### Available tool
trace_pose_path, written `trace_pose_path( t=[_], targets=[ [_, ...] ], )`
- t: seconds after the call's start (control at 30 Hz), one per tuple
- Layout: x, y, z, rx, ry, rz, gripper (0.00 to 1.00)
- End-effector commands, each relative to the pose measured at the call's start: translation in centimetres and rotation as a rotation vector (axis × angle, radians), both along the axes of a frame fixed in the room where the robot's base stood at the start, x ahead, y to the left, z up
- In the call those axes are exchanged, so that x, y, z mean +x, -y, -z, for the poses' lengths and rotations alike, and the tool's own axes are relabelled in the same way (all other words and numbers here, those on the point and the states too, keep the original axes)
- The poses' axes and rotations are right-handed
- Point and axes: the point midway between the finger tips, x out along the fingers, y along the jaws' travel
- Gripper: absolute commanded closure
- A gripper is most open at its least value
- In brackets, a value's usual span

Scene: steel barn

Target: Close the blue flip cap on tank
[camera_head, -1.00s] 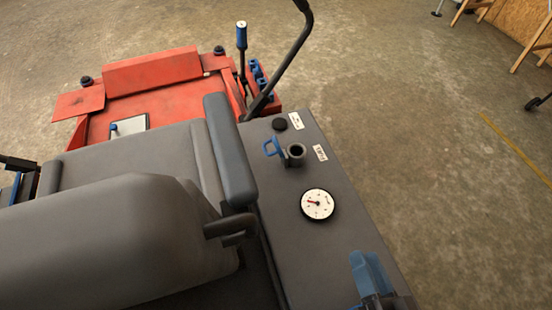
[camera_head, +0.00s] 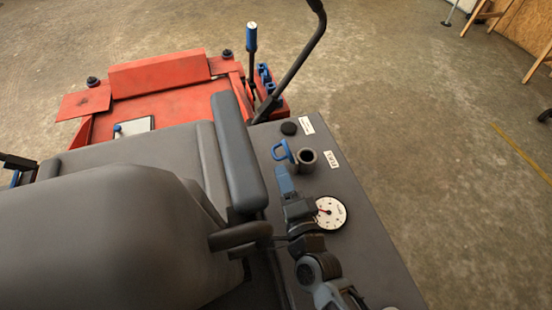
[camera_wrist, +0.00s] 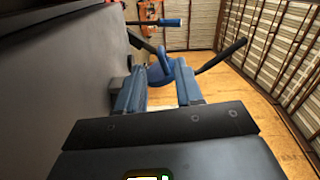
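The blue flip cap (camera_head: 282,150) stands open on the left side of the dark filler neck (camera_head: 305,161) on the grey tank panel (camera_head: 345,195). The neck's mouth is uncovered. My gripper (camera_head: 285,178) is just on the near side of the cap, low over the panel. In the wrist view its two blue fingers (camera_wrist: 158,85) are apart with nothing held between them. The blue cap (camera_wrist: 160,68) shows beyond and between the fingertips. I cannot tell whether a fingertip touches it.
A white gauge (camera_head: 330,213) lies beside my arm. A black cap (camera_head: 289,128) sits beyond the neck. The seat's armrest (camera_head: 238,150) rises close on the left, and a dark lever (camera_head: 295,65) stands beyond.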

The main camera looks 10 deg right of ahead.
Motion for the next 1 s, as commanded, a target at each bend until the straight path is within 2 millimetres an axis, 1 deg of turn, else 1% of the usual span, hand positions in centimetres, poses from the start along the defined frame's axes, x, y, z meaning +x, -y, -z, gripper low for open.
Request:
trace_pose_path(
  t=[0.03, 0.2, 0.4, 0.57, 0.8, 1.0],
  targets=[
    [0.8, -0.2, -0.2, 0.001, 0.003, 0.0, 0.64],
    [3.4, -0.7, -0.2, 0.0, 0.003, 0.001, 0.64],
    [5.6, -1.1, -0.1, -0.001, 0.001, 0.001, 0.64],
    [6.2, -1.2, -0.1, -0.002, 0.0, 0.0, 0.64],
    [6.3, -1.2, -0.1, -0.002, 0.0, 0.0, 0.64],
    [6.3, -1.2, -0.1, -0.002, 0.001, 0.001, 0.83]
  ],
)
